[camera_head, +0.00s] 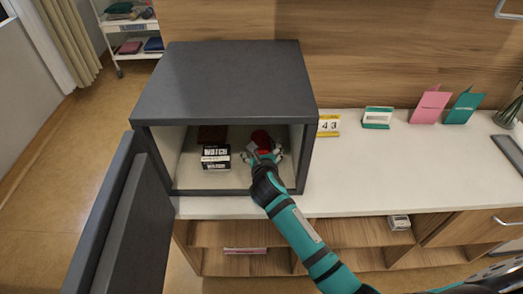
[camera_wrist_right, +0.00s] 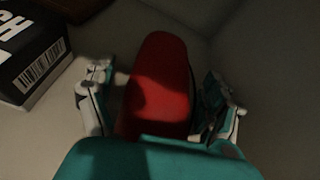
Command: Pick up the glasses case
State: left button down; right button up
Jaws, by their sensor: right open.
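The glasses case appears to be the red rounded object (camera_head: 261,137) inside the dark open box-shaped cabinet (camera_head: 225,80). In the right wrist view the red case (camera_wrist_right: 158,85) lies between the two fingers of my right gripper (camera_wrist_right: 160,105). The fingers stand open on either side of it, with a visible gap on the left; contact on the right is unclear. In the head view my right gripper (camera_head: 263,155) reaches into the cabinet at the case and hides part of it. My left gripper is not in view.
A black and white watch box (camera_head: 216,157) stands left of the case; its corner (camera_wrist_right: 32,60) shows in the right wrist view. A dark brown item (camera_head: 212,134) lies behind it. The cabinet door (camera_head: 120,225) hangs open at left. Cabinet walls enclose my right gripper.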

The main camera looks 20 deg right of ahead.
jog(key=shift+c, duration=0.3)
jog(key=c, duration=1.1)
jog(key=shift+c, duration=0.7)
jog(key=shift+r, duration=0.1)
